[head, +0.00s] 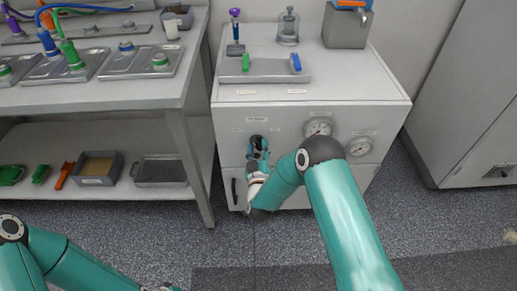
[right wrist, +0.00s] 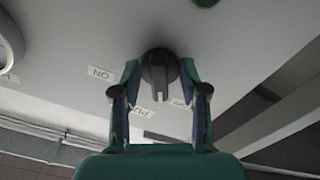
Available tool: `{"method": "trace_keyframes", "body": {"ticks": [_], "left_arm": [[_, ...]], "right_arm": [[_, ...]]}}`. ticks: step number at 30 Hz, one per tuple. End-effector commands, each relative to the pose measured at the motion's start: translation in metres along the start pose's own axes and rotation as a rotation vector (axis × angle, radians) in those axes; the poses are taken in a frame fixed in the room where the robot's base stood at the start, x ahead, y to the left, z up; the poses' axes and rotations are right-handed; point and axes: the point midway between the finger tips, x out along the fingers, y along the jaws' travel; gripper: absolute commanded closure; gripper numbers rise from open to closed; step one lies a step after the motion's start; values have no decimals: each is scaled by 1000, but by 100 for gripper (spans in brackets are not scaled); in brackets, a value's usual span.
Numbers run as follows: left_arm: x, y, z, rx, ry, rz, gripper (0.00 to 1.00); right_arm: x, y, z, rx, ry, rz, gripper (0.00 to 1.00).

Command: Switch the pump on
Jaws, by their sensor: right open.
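The pump's dark rotary knob (right wrist: 159,68) is on the front of the white cabinet (head: 290,98), below a pump label (head: 256,119). The knob's raised bar points down in the right wrist view, towards the labels there. A label reading ON upside down (right wrist: 100,74) is left of the knob in that view. My right gripper (head: 259,148) is at the knob. In the right wrist view its open fingers (right wrist: 158,82) stand on either side of the knob, with small gaps visible. My left arm shows at the lower left of the head view; its gripper is outside the frame.
Two round gauges (head: 318,127) (head: 359,147) are right of the knob. A dark door handle (head: 234,190) is below left. A shallow tray (head: 265,70) stands on the cabinet top. A workbench (head: 188,88) with trays and a lower shelf is at left.

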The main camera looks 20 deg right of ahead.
Motion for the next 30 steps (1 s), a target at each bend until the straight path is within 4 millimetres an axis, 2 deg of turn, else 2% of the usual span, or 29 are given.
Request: {"method": "trace_keyframes", "body": {"ticks": [5,12,13,23,30], "left_arm": [[0,0,0,0,0,0,29],[0,0,0,0,0,0,29],[0,0,0,0,0,0,29],[3,-1,0,0,0,0,29],[15,-6,0,0,0,0,29]], "right_arm": [[0,0,0,0,0,0,58],[0,0,0,0,0,0,98],[0,0,0,0,0,0,100],[0,0,1,18,-1,0,100],[0,-2,2,106,2,0,100]]}}
